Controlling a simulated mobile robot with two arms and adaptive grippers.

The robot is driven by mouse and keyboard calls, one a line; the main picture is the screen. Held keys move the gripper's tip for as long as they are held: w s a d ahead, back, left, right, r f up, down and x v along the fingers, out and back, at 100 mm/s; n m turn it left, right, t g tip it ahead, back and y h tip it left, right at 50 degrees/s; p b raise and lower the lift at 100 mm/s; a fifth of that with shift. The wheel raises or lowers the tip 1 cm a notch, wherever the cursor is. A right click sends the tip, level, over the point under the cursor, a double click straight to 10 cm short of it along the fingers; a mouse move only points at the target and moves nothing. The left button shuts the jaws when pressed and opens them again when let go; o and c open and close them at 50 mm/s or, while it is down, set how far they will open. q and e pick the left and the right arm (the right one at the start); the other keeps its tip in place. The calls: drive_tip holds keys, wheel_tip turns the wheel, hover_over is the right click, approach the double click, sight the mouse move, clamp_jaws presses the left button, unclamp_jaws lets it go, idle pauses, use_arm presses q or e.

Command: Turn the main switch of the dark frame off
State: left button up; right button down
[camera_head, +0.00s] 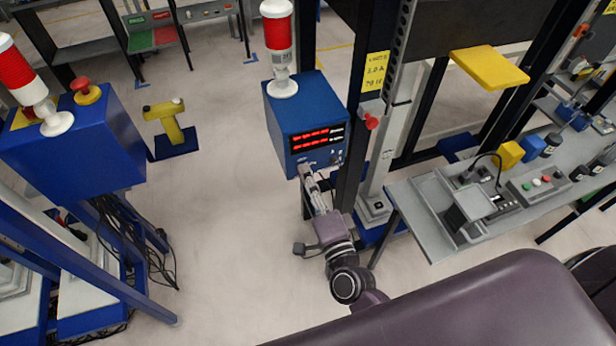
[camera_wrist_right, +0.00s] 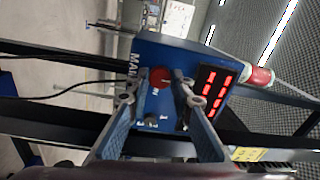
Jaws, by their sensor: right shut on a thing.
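A blue control box (camera_head: 300,112) with two red number displays is mounted by the dark frame (camera_head: 372,60). In the right wrist view the box (camera_wrist_right: 196,52) carries a red round main switch (camera_wrist_right: 160,77) beside the lettering "MAIN". My right gripper (camera_head: 307,172) is at the lower front of the box, covering the switch in the head view. In the right wrist view its two fingers (camera_wrist_right: 157,68) lie on either side of the red switch, and it is shut on it. The switch's exact turn angle is hard to read. My left gripper is not in view.
A red and white lamp (camera_head: 277,38) stands on the box. A small dark knob (camera_wrist_right: 152,120) sits near the switch. A grey bench (camera_head: 405,208) stands to the right. Another blue box (camera_head: 75,140) with hanging cables is at the left.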

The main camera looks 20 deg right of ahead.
drive_tip(key=c, duration=1.7)
unclamp_jaws()
drive_tip(key=shift+s, duration=0.1)
drive_tip(key=s, duration=1.2)
drive_tip(key=shift+d+f, duration=0.2)
drive_tip(key=shift+f, duration=0.15)
drive_tip(key=shift+w, duration=0.1)
